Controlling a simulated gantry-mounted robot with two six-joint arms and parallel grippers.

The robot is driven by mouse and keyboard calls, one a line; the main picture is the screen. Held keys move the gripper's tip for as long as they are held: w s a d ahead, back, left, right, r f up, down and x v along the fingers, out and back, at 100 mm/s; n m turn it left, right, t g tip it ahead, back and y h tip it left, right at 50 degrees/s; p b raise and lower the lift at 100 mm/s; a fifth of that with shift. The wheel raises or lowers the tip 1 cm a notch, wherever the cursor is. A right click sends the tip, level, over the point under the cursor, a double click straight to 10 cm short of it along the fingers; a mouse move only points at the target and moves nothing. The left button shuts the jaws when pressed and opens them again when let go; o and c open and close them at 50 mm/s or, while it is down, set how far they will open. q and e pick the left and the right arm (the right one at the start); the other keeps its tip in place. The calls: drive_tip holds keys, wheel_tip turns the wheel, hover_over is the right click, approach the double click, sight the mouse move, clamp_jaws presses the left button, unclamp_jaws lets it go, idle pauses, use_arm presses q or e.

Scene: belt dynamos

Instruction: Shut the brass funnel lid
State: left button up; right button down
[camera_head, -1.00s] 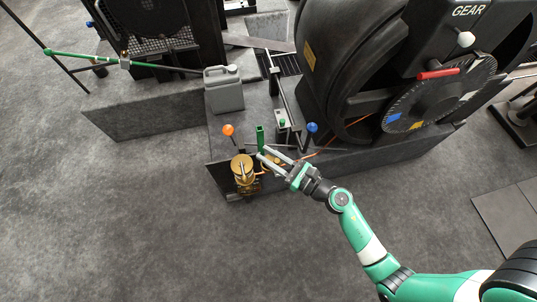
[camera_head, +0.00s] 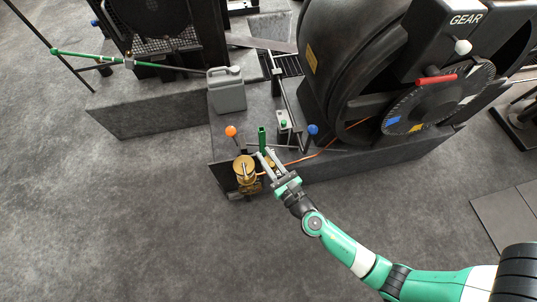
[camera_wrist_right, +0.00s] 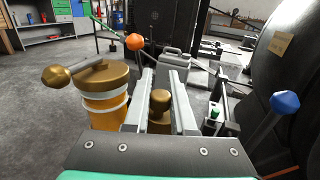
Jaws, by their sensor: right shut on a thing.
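A small brass knobbed piece, which looks like the funnel lid (camera_wrist_right: 159,108), sits between the fingers of my right gripper (camera_wrist_right: 161,76) in the right wrist view. The right gripper also shows in the head view (camera_head: 267,155), over the front edge of the dark plinth, and is shut on this piece. The fingers hide much of it, so I cannot tell how far it stands open. A brass cylinder (camera_head: 245,170) with a flat top stands just left of the gripper. In the wrist view the cylinder (camera_wrist_right: 104,78) has a round side knob and pale bands. My left gripper is not in view.
A green upright post (camera_head: 262,138) stands close behind the gripper. An orange-knobbed lever (camera_head: 231,131) and a blue-knobbed lever (camera_head: 313,130) stand on either side. A grey jerrycan (camera_head: 227,90) and a large black machine (camera_head: 350,60) are behind. The floor in front is clear.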

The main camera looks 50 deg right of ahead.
drive_tip(key=shift+m+h, duration=0.3)
drive_tip(key=shift+h, duration=0.1)
drive_tip(key=c, duration=0.7)
unclamp_jaws()
drive_tip(key=shift+c, duration=0.2)
drive_tip(key=p+v, duration=0.2)
drive_tip(key=v, duration=0.9)
drive_tip(key=shift+s, duration=0.3)
drive_tip(key=shift+a+r, duration=0.15)
